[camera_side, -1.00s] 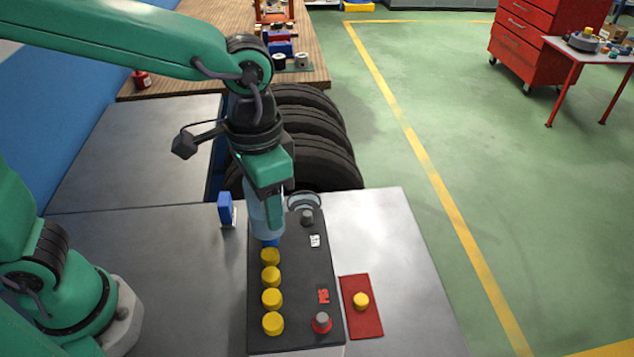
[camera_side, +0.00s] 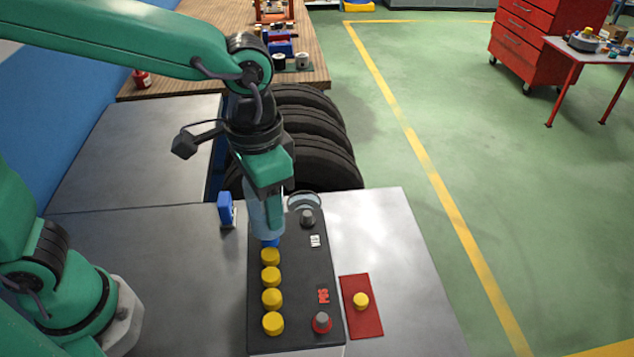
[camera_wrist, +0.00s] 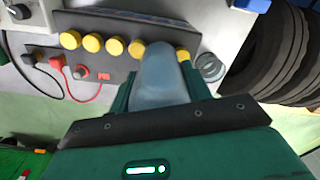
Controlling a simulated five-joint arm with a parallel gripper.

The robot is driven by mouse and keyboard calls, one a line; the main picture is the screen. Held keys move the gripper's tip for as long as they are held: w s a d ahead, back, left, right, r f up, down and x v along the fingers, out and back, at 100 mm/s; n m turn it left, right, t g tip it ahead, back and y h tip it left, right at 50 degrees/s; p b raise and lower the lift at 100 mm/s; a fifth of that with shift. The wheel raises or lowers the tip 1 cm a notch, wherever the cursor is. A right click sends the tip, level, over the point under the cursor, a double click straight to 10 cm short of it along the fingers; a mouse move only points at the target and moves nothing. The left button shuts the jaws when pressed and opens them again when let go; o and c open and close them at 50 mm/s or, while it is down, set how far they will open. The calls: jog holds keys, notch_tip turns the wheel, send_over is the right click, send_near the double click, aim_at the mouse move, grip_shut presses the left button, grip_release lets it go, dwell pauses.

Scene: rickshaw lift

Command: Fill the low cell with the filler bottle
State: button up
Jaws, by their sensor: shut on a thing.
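The filler bottle (camera_side: 265,222) is translucent grey-blue with a blue tip, and points down over the black battery (camera_side: 310,268). My gripper (camera_side: 268,205) is shut around the bottle, which also shows between my fingers in the wrist view (camera_wrist: 160,78). Several yellow caps (camera_side: 271,275) sit in a row along the battery's left side. In the wrist view, yellow caps (camera_wrist: 115,46) show left of the bottle and one (camera_wrist: 183,54) right of it. The bottle hides the spot between them, so the cell opening and whether the tip is inside it cannot be seen.
A loose yellow cap (camera_side: 361,301) lies on a red mat (camera_side: 366,325) right of the battery. A red terminal (camera_side: 321,321) and a grey terminal (camera_side: 307,217) stand on the battery. A clear ring-shaped item (camera_side: 304,199) is by its far end. A blue object (camera_side: 226,209) stands left. Tires (camera_side: 320,150) are behind.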

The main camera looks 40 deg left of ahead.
jog(key=shift+s, duration=0.1)
jog(key=shift+r, duration=3)
jog(key=w+a+f+n, duration=0.2)
jog(key=w+a, duration=0.4)
jog(key=a, duration=0.4)
jog(key=w+a+f+n, duration=0.2)
jog(key=w+a+f, duration=0.3)
jog(key=w+a, duration=0.2)
jog(key=a, duration=0.2)
jog(key=shift+a+f+n, duration=0.3)
jog(key=shift+a, duration=0.05)
jog(key=shift+w, duration=0.15)
